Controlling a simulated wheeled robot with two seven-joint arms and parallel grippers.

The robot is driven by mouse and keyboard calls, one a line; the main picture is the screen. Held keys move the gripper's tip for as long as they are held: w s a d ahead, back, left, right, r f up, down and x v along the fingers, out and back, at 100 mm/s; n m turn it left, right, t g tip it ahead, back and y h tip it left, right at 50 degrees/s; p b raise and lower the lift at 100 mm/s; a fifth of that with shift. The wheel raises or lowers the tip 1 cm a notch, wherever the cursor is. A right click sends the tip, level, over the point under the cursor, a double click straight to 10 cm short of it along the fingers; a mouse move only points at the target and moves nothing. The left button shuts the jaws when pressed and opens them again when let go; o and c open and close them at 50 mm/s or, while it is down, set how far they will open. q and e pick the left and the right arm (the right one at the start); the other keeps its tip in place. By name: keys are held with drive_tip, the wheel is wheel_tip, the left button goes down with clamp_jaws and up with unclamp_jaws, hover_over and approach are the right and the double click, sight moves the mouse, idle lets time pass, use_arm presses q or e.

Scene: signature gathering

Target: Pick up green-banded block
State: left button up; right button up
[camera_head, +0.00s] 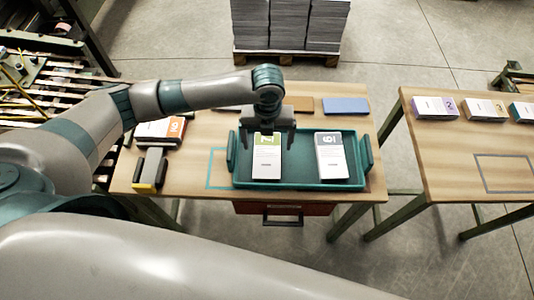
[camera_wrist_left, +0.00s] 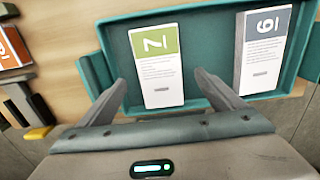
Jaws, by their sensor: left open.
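The green-banded block (camera_head: 267,160) is a white block with a green band marked 7, lying in the left part of the teal tray (camera_head: 294,184). It also shows in the left wrist view (camera_wrist_left: 156,68). My left gripper (camera_head: 267,135) is open above the block's banded end. In the left wrist view its two fingers (camera_wrist_left: 166,84) point to either side of the block's near part, and no grip shows. Part of the green band is hidden by the gripper in the head view. My right gripper is not in view.
A grey-banded block (camera_head: 331,158) marked 6 lies in the tray's right part. An orange-banded block (camera_head: 160,130) and a grey and yellow tool (camera_head: 150,170) lie at the left. A blue block (camera_head: 345,105) lies behind the tray. A second table (camera_head: 450,150) stands at the right.

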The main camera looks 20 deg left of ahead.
sight(267, 154)
use_arm(q)
drive_tip(key=shift+f, duration=0.55)
drive_tip(key=shift+s+f+p, duration=0.1)
drive_tip(key=shift+f+p, duration=0.3)
drive_tip(key=shift+f, duration=0.05)
wheel_tip(267, 154, down, 3)
drive_tip(key=shift+s+f+p, duration=0.1)
drive_tip(key=shift+s+p, duration=0.05)
drive_tip(key=shift+p, duration=0.45)
drive_tip(key=shift+f, duration=0.55)
drive_tip(key=c, duration=1.3)
